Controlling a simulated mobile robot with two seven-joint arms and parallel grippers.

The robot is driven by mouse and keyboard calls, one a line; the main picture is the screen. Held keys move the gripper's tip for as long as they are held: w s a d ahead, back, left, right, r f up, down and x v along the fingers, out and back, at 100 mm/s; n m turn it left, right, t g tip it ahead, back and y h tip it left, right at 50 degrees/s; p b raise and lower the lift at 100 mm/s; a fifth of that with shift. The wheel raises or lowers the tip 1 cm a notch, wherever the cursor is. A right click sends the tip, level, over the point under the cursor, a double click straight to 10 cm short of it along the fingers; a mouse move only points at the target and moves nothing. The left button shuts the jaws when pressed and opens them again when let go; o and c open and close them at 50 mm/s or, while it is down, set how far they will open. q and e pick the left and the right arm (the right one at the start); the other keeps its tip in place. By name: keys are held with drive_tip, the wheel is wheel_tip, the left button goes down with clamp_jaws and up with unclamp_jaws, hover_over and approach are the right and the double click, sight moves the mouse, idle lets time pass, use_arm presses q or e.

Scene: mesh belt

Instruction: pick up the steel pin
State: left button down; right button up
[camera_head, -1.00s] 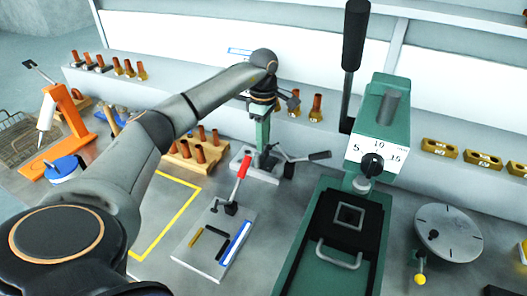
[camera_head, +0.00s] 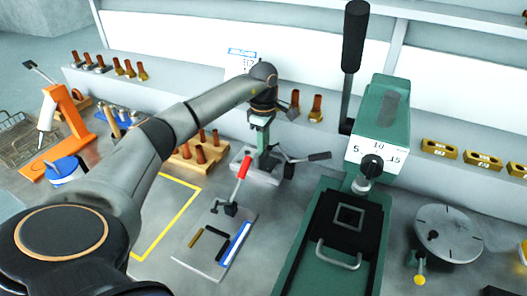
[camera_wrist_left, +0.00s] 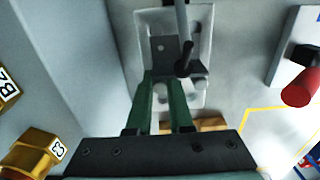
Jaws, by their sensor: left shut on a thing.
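My left gripper (camera_head: 261,140) reaches down over a small grey clamp fixture (camera_head: 243,173) with a black lever. In the left wrist view, its green fingers (camera_wrist_left: 162,82) run close together from the dark palm towards the fixture's pale base plate (camera_wrist_left: 149,25). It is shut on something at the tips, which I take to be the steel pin. The pin itself is too small or too hidden to make out in either view. My right gripper is not in view.
A green press (camera_head: 384,135) stands to the right. A wooden block with copper pieces (camera_head: 182,157) is close on the left. A shelf runs behind.

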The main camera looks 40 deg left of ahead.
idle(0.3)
use_arm(q)
wheel_tip(320, 180, up, 9)
drive_tip(key=shift+r, duration=0.55)
